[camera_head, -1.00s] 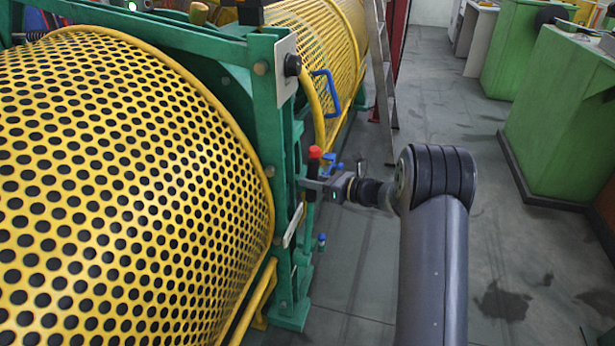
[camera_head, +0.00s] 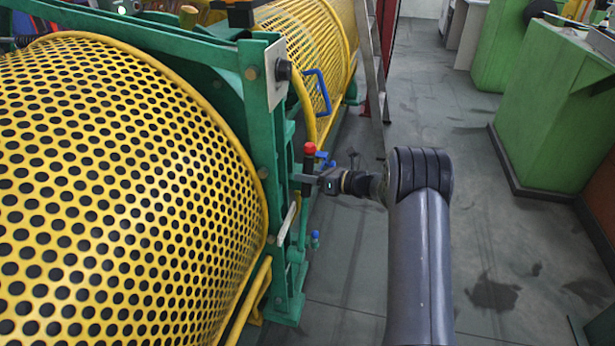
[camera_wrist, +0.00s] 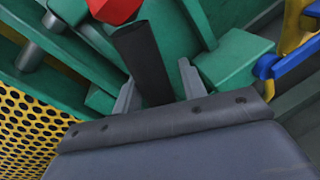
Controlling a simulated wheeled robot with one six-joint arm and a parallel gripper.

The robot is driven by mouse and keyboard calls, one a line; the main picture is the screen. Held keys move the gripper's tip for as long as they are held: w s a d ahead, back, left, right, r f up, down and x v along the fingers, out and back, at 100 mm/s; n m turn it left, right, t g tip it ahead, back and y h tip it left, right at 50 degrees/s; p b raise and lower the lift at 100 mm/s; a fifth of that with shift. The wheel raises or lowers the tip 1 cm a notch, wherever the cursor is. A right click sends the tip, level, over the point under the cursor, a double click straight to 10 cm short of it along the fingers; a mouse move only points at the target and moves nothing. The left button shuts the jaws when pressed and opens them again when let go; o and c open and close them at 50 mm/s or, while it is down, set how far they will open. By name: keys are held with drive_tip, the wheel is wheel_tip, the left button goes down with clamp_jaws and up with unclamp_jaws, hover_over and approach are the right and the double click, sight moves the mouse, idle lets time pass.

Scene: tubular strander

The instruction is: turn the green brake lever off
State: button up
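The brake lever stands at the machine's near corner, with a red knob (camera_head: 309,148) and a black grip (camera_head: 308,167). In the wrist view, the red knob (camera_wrist: 114,10) is cut by the top edge and the black grip (camera_wrist: 143,62) runs tilted down from it. My gripper (camera_head: 306,179) is at the black grip. In the wrist view, my gripper's fingers (camera_wrist: 158,88) stand on both sides of the grip. The left finger looks close against it, and a narrow gap shows at the right finger.
The yellow perforated guard (camera_head: 130,190) and green frame post (camera_head: 283,230) are left of my arm. A blue handle (camera_head: 321,92) and a ladder (camera_head: 372,65) are farther back. Green cabinets (camera_head: 555,110) line the right. The grey floor (camera_head: 430,100) between is clear.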

drive_tip(key=shift+o, duration=1.2)
drive_tip(key=v, duration=1)
drive_tip(key=shift+s+d+p, duration=0.2)
drive_tip(key=shift+d+p, duration=0.1)
drive_tip(key=shift+p, duration=0.15)
drive_tip(key=shift+r, duration=0.1)
drive_tip(key=b+x, duration=0.1)
drive_tip(key=x, duration=1)
drive_tip(key=shift+s, duration=0.1)
drive_tip(key=shift+s+a+r+b, duration=0.1)
drive_tip(key=shift+s+b, duration=0.2)
drive_tip(key=shift+s, duration=0.1)
